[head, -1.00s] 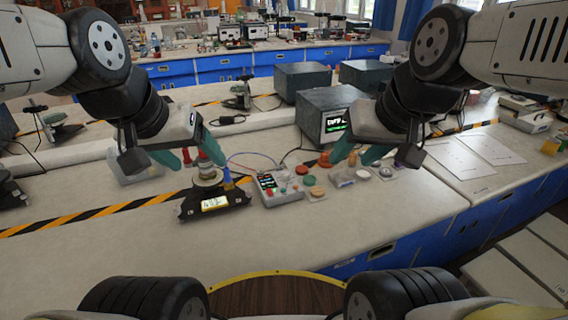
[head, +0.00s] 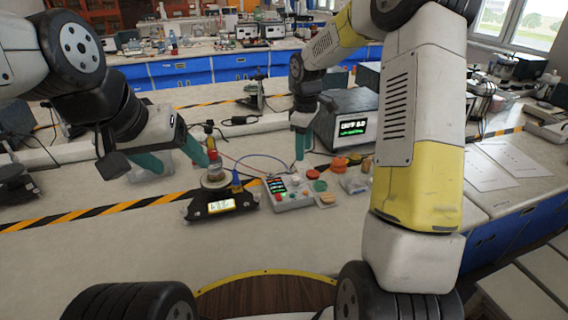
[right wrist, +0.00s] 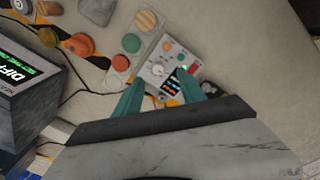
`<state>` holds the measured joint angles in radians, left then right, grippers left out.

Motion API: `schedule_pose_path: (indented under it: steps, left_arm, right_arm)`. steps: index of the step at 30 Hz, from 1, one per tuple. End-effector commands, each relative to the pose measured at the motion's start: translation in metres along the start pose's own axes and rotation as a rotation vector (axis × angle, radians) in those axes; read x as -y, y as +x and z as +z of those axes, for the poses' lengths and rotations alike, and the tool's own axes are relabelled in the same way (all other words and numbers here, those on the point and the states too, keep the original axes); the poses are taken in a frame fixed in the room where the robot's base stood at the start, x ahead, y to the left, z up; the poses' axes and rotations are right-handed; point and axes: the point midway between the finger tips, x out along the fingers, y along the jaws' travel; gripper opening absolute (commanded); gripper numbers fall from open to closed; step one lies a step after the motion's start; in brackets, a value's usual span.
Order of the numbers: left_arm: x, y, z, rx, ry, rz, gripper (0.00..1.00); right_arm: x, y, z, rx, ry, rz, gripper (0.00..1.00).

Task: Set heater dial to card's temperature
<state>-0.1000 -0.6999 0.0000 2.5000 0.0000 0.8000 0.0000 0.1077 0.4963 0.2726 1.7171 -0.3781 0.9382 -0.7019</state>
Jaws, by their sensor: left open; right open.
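A light control box (head: 292,201) with a dark screen and buttons sits on the bench in the head view. In the right wrist view the box (right wrist: 178,62) shows a pale round dial (right wrist: 157,70). My right gripper (head: 300,155) is open, above and behind the box; its fingertips (right wrist: 158,84) frame the dial's area in the wrist view, with no clear contact. My left gripper (head: 176,162) is open and empty, near the black device (head: 222,203) with a lit yellow display, whose digits are too small to read. I cannot identify a temperature card.
A dark grey instrument (head: 350,121) with a lit screen stands behind the box. Red and green discs (head: 319,186) lie right of the box. Cables run behind it. White papers (head: 495,162) lie at the right. The front bench is clear.

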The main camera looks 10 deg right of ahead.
Motion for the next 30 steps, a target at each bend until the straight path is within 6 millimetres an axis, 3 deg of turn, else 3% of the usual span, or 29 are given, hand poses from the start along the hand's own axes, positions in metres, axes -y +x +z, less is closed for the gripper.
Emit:
schedule_pose_path:
  steps: [1,3,6,11,22,30]
  left_arm:
    - [0.0,0.0,0.0,0.0,0.0,0.0,0.7]
    - [0.0,0.0,0.0,0.0,0.0,0.0,0.7]
    - [0.0,0.0,0.0,0.0,0.0,0.0,0.7]
    - [0.0,0.0,0.0,0.0,0.0,0.0,0.7]
    - [0.0,0.0,0.0,0.0,0.0,0.0,0.7]
    - [0.0,0.0,0.0,0.0,0.0,0.0,0.7]
  right_arm:
    - [-0.005,0.018,-0.005,0.007,-0.032,-0.021,0.48]
    - [-0.011,0.035,-0.01,0.015,-0.072,-0.038,0.48]
    - [-0.015,0.051,-0.014,0.019,-0.107,-0.054,0.48]
    - [-0.017,0.065,-0.015,0.022,-0.125,-0.06,0.48]
    - [-0.013,0.12,-0.013,0.022,-0.122,-0.061,0.48]
    - [-0.013,0.134,-0.013,0.021,-0.121,-0.058,0.48]
